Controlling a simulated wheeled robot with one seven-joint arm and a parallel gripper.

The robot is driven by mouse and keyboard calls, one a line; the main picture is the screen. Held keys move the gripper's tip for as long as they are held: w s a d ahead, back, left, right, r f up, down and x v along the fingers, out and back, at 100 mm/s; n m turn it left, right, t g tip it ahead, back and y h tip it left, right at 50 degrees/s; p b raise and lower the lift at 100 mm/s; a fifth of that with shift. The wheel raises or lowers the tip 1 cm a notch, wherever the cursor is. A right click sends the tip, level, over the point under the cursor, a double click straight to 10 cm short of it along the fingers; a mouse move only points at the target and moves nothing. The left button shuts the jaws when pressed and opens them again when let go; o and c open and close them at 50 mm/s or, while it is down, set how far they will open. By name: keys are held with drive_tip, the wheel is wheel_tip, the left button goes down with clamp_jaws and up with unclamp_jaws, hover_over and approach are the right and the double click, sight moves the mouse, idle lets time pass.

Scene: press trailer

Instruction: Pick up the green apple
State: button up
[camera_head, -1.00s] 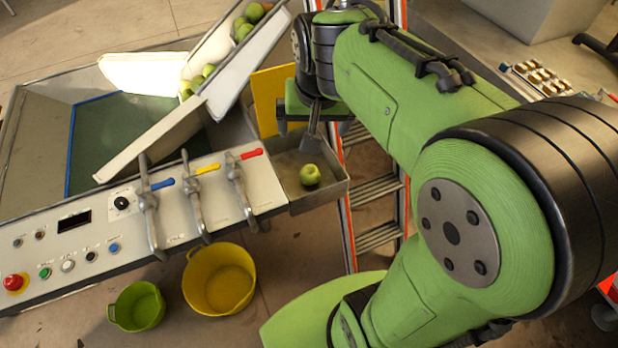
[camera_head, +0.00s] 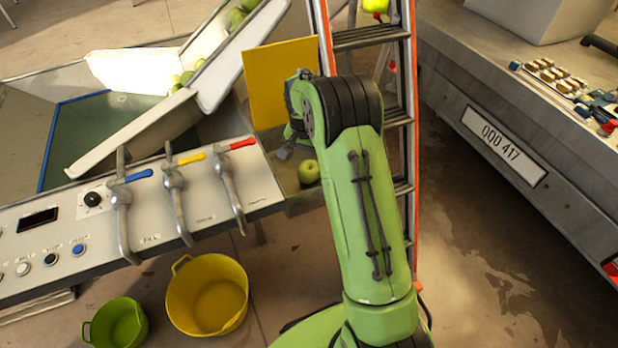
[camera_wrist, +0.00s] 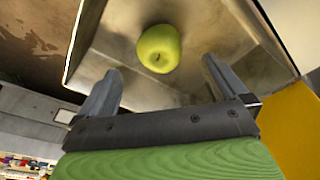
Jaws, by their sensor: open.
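The green apple (camera_head: 309,171) rests in a metal tray (camera_head: 299,207) at the right end of the control panel. In the wrist view the apple (camera_wrist: 159,48) sits on the tray's floor, ahead of and roughly between my two fingers. My gripper (camera_wrist: 158,82) is open and empty, with its fingers spread wider than the apple and apart from it. My arm covers the tray's right side there.
A control panel with blue, yellow and red levers (camera_head: 239,143) adjoins the tray. A yellow board (camera_head: 280,80) stands behind it and an orange-edged ladder (camera_head: 400,150) to the right. Yellow (camera_head: 207,322) and green (camera_head: 118,322) buckets stand on the floor below.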

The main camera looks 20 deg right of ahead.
sight(309, 166)
drive_tip(key=f+b, duration=0.1)
drive_tip(key=f, duration=0.4)
drive_tip(key=f+b, duration=0.1)
drive_tip(key=f, duration=0.1)
drive_tip(key=shift+w+d+f+b, duration=0.25)
drive_tip(key=shift+w+d+b, duration=0.1)
drive_tip(key=shift+w, duration=0.05)
drive_tip(key=shift+r, duration=0.15)
drive_tip(key=shift+c, duration=0.8)
drive_tip(key=c, duration=1)
drive_tip(key=shift+r, duration=0.1)
drive_tip(key=shift+c, duration=0.2)
wheel_tip(309, 166, up, 10)
drive_tip(key=p, duration=0.3)
drive_tip(key=shift+p, duration=0.35)
